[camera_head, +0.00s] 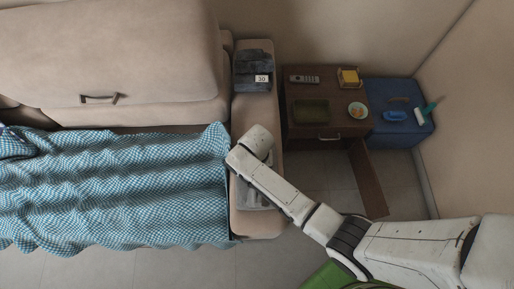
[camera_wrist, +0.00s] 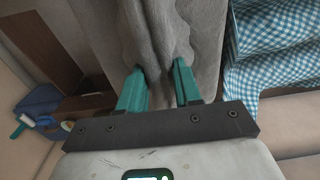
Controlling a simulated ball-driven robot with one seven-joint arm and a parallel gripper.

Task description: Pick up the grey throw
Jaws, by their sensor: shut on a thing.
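The grey throw (camera_wrist: 140,28) hangs in folds in front of my gripper in the wrist view. My gripper (camera_wrist: 159,70) has its two teal fingers closed on a bunch of the cloth, with fabric gathered between them. In the head view, a small grey patch of the throw (camera_head: 247,196) shows at the sofa arm, mostly hidden behind my arm. The fingers are hidden there too.
A blue checked cloth (camera_head: 110,185) covers the sofa seat. A dark folded item with a "30" label (camera_head: 252,72) lies on the sofa arm (camera_head: 262,222). A wooden cabinet (camera_head: 325,129) with its door open and a blue case (camera_head: 402,134) stand to the right.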

